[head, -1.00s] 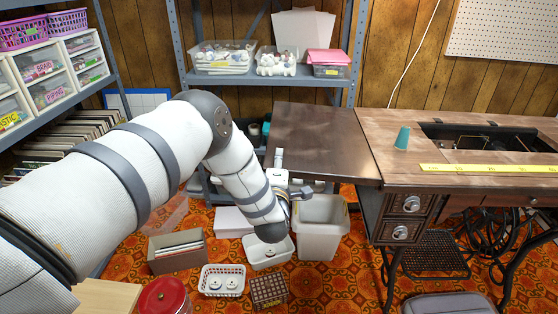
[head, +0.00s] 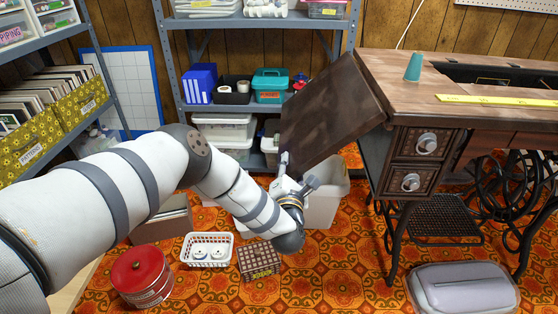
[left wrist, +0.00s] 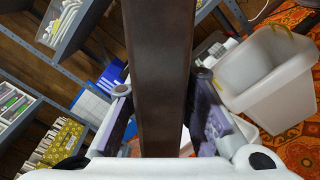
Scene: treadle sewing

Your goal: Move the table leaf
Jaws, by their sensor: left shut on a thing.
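The dark brown table leaf (head: 330,112) hangs tilted down at the left end of the wooden sewing table (head: 450,75), joined along its right edge. My left gripper (head: 284,165) is at the leaf's lower left edge. In the left wrist view the leaf (left wrist: 163,60) runs edge-on between the two fingers of my left gripper (left wrist: 163,115), which is shut on it. My right gripper is in neither view.
A white bin (head: 326,205) stands on the floor under the leaf. A white basket (head: 207,249), a brown box (head: 259,259) and a red tin (head: 142,275) are nearby. A grey shelf (head: 265,107) is behind.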

